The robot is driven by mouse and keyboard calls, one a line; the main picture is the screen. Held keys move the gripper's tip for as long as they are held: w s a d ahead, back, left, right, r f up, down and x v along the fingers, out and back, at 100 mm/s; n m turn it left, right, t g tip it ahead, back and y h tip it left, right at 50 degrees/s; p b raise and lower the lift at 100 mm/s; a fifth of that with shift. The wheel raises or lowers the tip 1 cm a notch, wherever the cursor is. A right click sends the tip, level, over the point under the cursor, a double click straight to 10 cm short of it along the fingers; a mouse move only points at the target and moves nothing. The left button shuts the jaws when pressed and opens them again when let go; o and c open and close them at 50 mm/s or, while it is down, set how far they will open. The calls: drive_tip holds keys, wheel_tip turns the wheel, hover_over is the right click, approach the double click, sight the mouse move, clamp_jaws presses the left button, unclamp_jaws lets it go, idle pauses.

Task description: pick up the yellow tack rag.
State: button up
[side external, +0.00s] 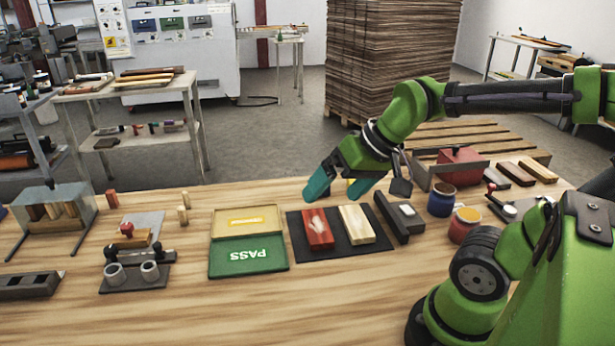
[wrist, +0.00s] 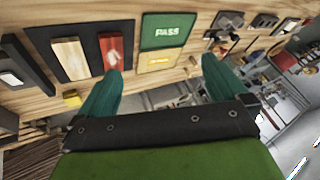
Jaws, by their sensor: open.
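A small yellow folded piece, which looks like the yellow tack rag (wrist: 71,98), lies on the wooden table beside the black mat (wrist: 82,76) in the wrist view. In the side view only a sliver of yellow shows behind one finger. My gripper (side external: 340,188) has teal fingers spread apart with nothing between them. It hangs above the table behind the mat. In the wrist view my gripper (wrist: 162,68) has the rag outside its left finger, apart from it.
A red block (side external: 317,229) and a pale wood block (side external: 356,224) lie on the mat. A green PASS tray (side external: 248,275) and a yellow tray (side external: 228,220) are to the left. Paint jars (side external: 441,199) and a dark bar (side external: 385,214) with a white-topped piece stand right.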

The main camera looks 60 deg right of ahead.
drive_tip(key=shift+s+a+r+n+t+y, duration=0.15)
drive_tip(key=shift+s+a+r+n+t, duration=0.1)
drive_tip(key=shift+s+a, duration=0.3)
drive_tip(key=shift+s+a+r+n+t+y, duration=0.15)
drive_tip(key=shift+s+a+r+n+t, duration=0.1)
drive_tip(key=shift+s+a, duration=0.25)
drive_tip(key=shift+c, duration=0.5)
drive_tip(key=shift+a+r, duration=0.25)
drive_tip(key=shift+a, duration=0.05)
drive_tip(key=shift+c, duration=1.1)
drive_tip(key=shift+w+d, duration=0.1)
drive_tip(key=w+d+f+m+g+h, duration=0.1)
drive_tip(key=w+d+f+m+h, duration=0.2)
drive_tip(key=d, duration=0.9)
drive_tip(key=w+d+f+g, duration=0.2)
drive_tip(key=w+d+f, duration=0.15)
drive_tip(key=d, duration=0.85)
drive_tip(key=w+d+f+m+g+h, duration=0.15)
drive_tip(key=w+d, duration=0.25)
drive_tip(key=d, duration=0.8)
drive_tip(key=shift+t+h, duration=0.25)
drive_tip(key=shift+h, duration=0.1)
drive_tip(key=x, duration=1.1)
drive_tip(key=shift+a, duration=0.3)
drive_tip(key=shift+x, duration=3)
